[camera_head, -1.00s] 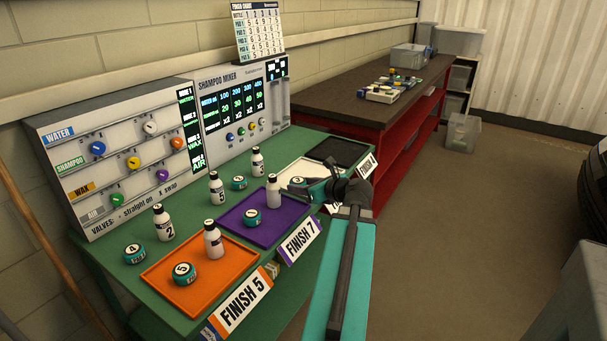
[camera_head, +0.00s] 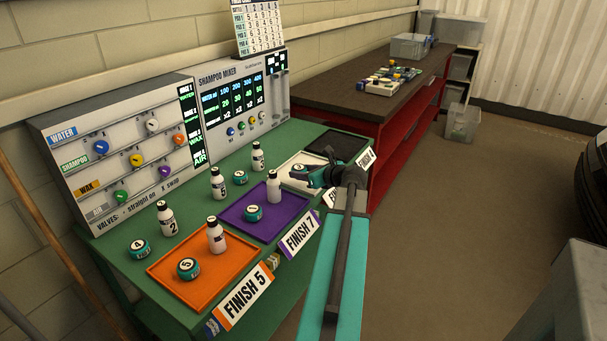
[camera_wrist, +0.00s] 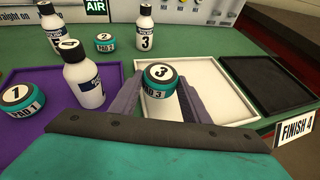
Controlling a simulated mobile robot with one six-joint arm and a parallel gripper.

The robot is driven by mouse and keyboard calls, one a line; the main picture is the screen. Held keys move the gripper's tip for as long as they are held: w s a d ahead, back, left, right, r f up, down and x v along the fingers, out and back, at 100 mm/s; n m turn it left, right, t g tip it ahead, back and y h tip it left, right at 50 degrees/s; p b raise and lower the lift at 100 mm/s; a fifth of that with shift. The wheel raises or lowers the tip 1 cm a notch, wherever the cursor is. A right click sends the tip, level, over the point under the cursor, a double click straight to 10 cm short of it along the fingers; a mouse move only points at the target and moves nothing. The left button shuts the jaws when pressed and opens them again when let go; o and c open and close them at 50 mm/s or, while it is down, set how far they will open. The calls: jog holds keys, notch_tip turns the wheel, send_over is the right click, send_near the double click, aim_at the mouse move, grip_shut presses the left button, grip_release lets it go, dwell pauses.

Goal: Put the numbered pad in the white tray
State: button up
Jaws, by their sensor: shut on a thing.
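Pad 3, a round teal pad with a white top marked 3 (camera_wrist: 160,74), sits between the jaws of my gripper (camera_wrist: 160,98), which is shut on it. In the head view the pad (camera_head: 299,168) shows at the tip of my gripper (camera_head: 306,174), over the white tray (camera_head: 290,160). In the wrist view the white tray (camera_wrist: 222,98) lies beneath and around the pad, its pale floor bare where it shows. The jaws hide part of the tray. I cannot tell the exact height of the pad above the tray floor.
The purple tray (camera_head: 235,222), holding pad 1 (camera_head: 253,213) and a bottle (camera_head: 273,188), is left of the white tray. The black tray (camera_head: 335,146) is empty beyond it. Pad 2 (camera_wrist: 104,43) and bottle 3 (camera_wrist: 144,27) stand behind. The orange tray (camera_head: 200,305) is nearer.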

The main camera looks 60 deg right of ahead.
aim_at(303, 166)
jog(key=shift+w+d+f, duration=0.1)
jog(key=shift+w+d, duration=0.3)
jog(key=shift+d, duration=0.3)
jog(key=shift+w+d+f, duration=0.1)
jog(key=shift+w+d, duration=0.3)
jog(key=shift+d, duration=0.3)
jog(key=shift+w+d, duration=0.4)
jog(key=shift+d, duration=0.3)
jog(key=shift+a, duration=0.1)
jog(key=shift+f, duration=1.75)
jog(key=shift+f, duration=0.1)
jog(key=o, duration=1)
jog(key=v, duration=1.2)
